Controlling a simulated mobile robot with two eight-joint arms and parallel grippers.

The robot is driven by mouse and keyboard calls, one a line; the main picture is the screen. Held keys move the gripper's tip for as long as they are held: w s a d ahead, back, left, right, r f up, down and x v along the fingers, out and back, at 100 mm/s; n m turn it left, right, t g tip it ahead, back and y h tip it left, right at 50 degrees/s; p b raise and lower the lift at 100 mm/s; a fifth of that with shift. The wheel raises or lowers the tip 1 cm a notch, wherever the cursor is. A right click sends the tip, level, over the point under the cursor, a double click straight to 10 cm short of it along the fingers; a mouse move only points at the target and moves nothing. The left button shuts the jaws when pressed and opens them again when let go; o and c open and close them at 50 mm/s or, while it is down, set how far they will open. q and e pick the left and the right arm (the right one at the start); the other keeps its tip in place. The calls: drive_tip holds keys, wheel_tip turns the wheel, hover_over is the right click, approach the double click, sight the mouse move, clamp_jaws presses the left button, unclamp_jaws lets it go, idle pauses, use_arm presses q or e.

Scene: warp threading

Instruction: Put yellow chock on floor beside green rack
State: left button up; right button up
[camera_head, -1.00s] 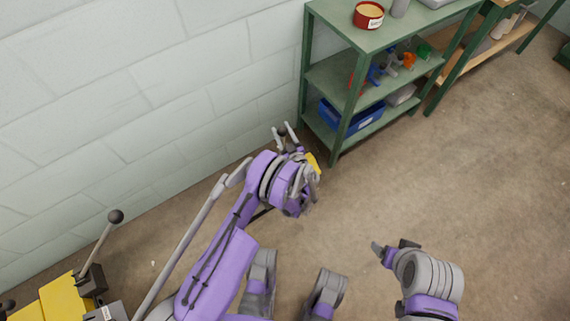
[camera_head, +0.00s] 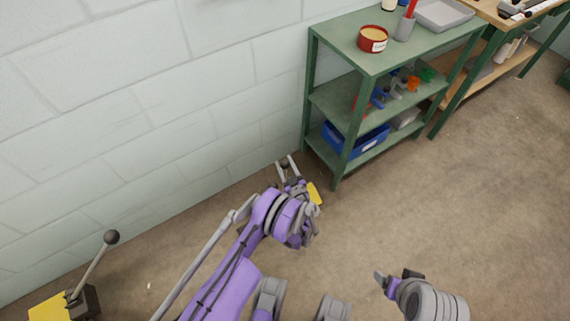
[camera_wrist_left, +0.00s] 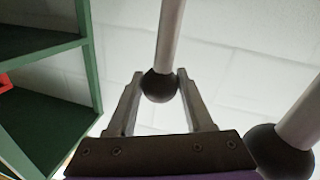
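The yellow chock (camera_head: 315,193) shows only in part, low beside the near leg of the green rack (camera_head: 343,165). My left wrist hides the rest of it, and I cannot tell whether it touches the floor. My left gripper (camera_head: 285,160) is at the wall side of the rack. In the left wrist view its fingers (camera_wrist_left: 158,88) touch both sides of a black ball knob (camera_wrist_left: 159,86) on a grey rod. The rod's join to the chock is hidden. My right gripper (camera_head: 388,279) is low at the right, away from the rack, its opening unclear.
The rack holds a red tin (camera_head: 373,38), a grey tray (camera_head: 444,14) and a blue bin (camera_head: 352,140). A pale block wall (camera_head: 150,120) runs along the left. Another yellow object with a knobbed lever (camera_head: 95,262) is at lower left.

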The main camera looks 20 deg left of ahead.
use_arm(q)
drive_tip(key=o, duration=0.5)
drive_tip(key=shift+r, duration=0.15)
drive_tip(key=p+v, duration=0.2)
drive_tip(key=v, duration=1)
drive_tip(key=w+a+r+m+g+h, duration=0.1)
drive_tip(key=w+a+r+g, duration=0.1)
drive_tip(key=r, duration=0.3)
drive_tip(key=w+a+r+m+g, duration=0.1)
drive_tip(key=w+a+r+g, duration=0.15)
drive_tip(key=r, duration=0.25)
drive_tip(key=s+a+r+m+g+h, duration=0.35)
drive_tip(key=s+r, duration=0.25)
drive_tip(key=r, duration=0.3)
drive_tip(key=s+d+r+m+h, duration=0.1)
drive_tip(key=s+r+h, duration=0.1)
drive_tip(key=s, duration=0.7)
drive_tip(key=s+d+r+m+h, duration=0.1)
drive_tip(key=s+r+m+h, duration=0.1)
drive_tip(key=s, duration=0.6)
drive_tip(key=s+d+r+m+g+h, duration=0.1)
drive_tip(key=s+r+m+h, duration=0.1)
drive_tip(key=s+r, duration=0.3)
drive_tip(key=shift+s+d+h, duration=0.2)
drive_tip(key=shift+s+h, duration=0.15)
drive_tip(key=shift+s, duration=0.8)
drive_tip(key=shift+s+d+h, duration=0.15)
drive_tip(key=shift+s+h, duration=0.15)
drive_tip(key=shift+s, duration=0.85)
